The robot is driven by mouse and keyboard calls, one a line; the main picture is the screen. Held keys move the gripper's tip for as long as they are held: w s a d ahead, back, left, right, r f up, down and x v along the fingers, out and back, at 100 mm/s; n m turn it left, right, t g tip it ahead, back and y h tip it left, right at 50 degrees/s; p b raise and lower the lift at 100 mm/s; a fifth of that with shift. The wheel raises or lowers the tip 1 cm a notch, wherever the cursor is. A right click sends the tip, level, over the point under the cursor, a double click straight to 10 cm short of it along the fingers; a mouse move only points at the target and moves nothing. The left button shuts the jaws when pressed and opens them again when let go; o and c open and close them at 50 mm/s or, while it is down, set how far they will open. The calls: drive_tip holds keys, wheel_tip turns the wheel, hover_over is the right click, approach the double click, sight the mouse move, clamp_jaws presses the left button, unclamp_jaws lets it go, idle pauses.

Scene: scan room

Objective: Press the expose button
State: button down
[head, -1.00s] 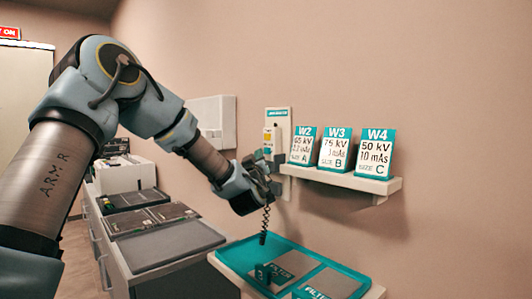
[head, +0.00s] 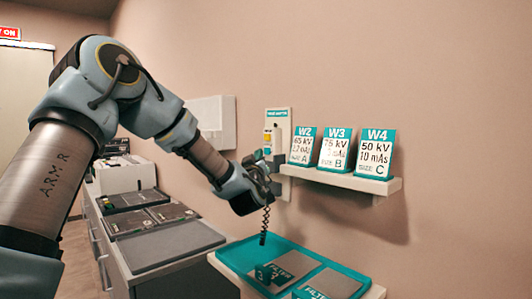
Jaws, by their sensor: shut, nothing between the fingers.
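A small white wall unit with a teal header (head: 279,112) and a yellow label is mounted on the wall, left of the card shelf. A pale handset-like part shows on it, with a coiled dark cord (head: 265,220) hanging below. My gripper (head: 268,172) is shut at the lower part of this unit. It covers that part, so I cannot tell whether it touches anything. The expose button cannot be made out.
A wall shelf (head: 392,186) carries cards W2, W3 and W4 close to the right of my gripper. A teal tray (head: 236,252) with filter plates lies below. A counter (head: 165,247) with dark panels stands left. A white wall box (head: 214,118) is behind my arm.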

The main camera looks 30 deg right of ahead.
idle(0.8)
drive_tip(key=shift+d+b, duration=0.35)
drive_tip(key=shift+d, duration=0.1)
drive_tip(key=shift+w+d, duration=0.15)
drive_tip(key=shift+d, duration=0.25)
idle(0.6)
drive_tip(key=shift+a+b, duration=0.1)
drive_tip(key=shift+b, duration=0.25)
drive_tip(key=shift+s+a+b, duration=0.2)
drive_tip(key=shift+a+b, duration=0.15)
drive_tip(key=shift+a, duration=0.4)
drive_tip(key=shift+a, duration=0.1)
drive_tip(key=shift+s+a+b, duration=0.25)
drive_tip(key=shift+a+b, duration=0.2)
drive_tip(key=shift+a, duration=0.75)
drive_tip(key=shift+s+a+b, duration=0.2)
drive_tip(key=shift+a+b, duration=0.2)
drive_tip(key=shift+a, duration=0.75)
